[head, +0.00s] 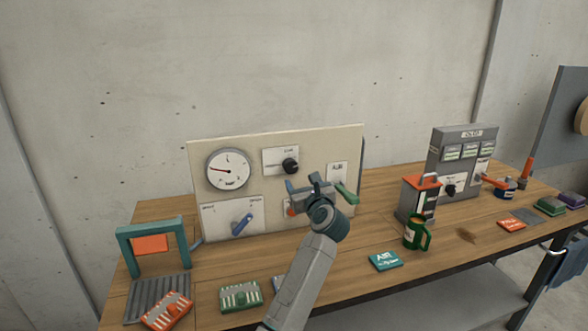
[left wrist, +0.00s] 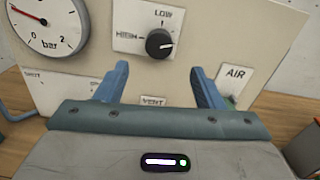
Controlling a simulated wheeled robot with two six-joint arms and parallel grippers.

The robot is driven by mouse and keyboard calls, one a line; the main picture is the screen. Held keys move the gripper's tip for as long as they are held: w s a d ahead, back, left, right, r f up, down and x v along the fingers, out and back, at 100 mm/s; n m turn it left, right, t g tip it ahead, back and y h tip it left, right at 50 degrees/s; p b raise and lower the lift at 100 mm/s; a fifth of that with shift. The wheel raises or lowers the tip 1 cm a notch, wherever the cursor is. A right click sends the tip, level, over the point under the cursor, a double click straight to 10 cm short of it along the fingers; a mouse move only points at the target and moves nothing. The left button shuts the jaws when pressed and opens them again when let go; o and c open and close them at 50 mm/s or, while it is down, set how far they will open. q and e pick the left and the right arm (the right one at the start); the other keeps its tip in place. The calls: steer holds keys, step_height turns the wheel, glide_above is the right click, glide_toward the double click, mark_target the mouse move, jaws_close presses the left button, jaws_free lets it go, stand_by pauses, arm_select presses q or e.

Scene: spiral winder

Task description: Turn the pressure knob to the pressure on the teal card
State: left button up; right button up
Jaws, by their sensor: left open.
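The black pressure knob (head: 290,166) sits on a white plate on the upright cream panel. In the left wrist view the knob (left wrist: 159,43) has a light pointer mark, with HIGH printed to its left and LOW above it.
A blue lever (head: 242,223) is at the panel's lower left, and an AIR plate (head: 337,173) at its right. A green mug (head: 416,233) and a grey machine (head: 462,160) stand to the right. A teal frame (head: 150,243) stands at the left.

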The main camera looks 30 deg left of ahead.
mark_target(292, 167)
arm_select(q)
steer(key=p+x, duration=0.2)
steer(key=x, duration=0.6)
steer(key=shift+w+a+r, duration=0.1)
steer(key=shift+w+a, duration=0.1)
steer(key=shift+a, duration=0.15)
steer(key=shift+w+a+p, duration=0.3)
steer(key=shift+a, duration=0.05)
steer(key=c, duration=1)
